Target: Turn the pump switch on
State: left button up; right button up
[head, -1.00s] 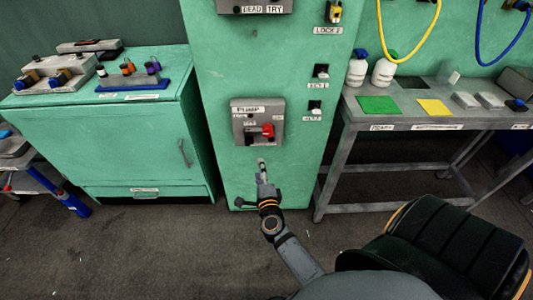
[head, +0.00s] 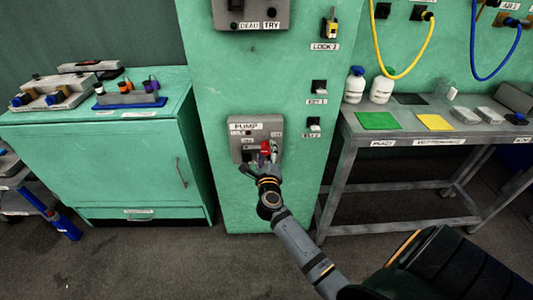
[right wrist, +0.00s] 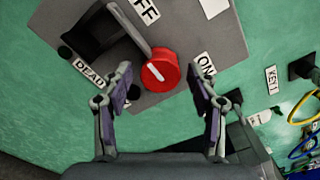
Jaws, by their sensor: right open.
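The pump switch is a red knob (head: 267,146) on a grey panel (head: 236,127) labelled PUMP, on the front of the green cabinet. In the right wrist view the knob (right wrist: 160,72) has a white mark slanting to the upper left. An OFF label lies above it and an ON label (right wrist: 205,66) to its right. My right gripper (head: 258,164) is at the panel, partly covering its lower part. It is open, with its fingers on either side of the knob in the right wrist view; contact cannot be told. My left gripper is not in view.
A green cabinet (head: 100,165) with small devices on top stands at left. A grey bench (head: 470,130) with white bottles and coloured mats stands at right. Key and lock fittings sit on the panel face to the right of the pump. A black chair is at lower right.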

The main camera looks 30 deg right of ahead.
jog(key=shift+w+d, duration=0.15)
jog(key=shift+w, duration=0.1)
jog(key=shift+c, duration=0.3)
grip_shut()
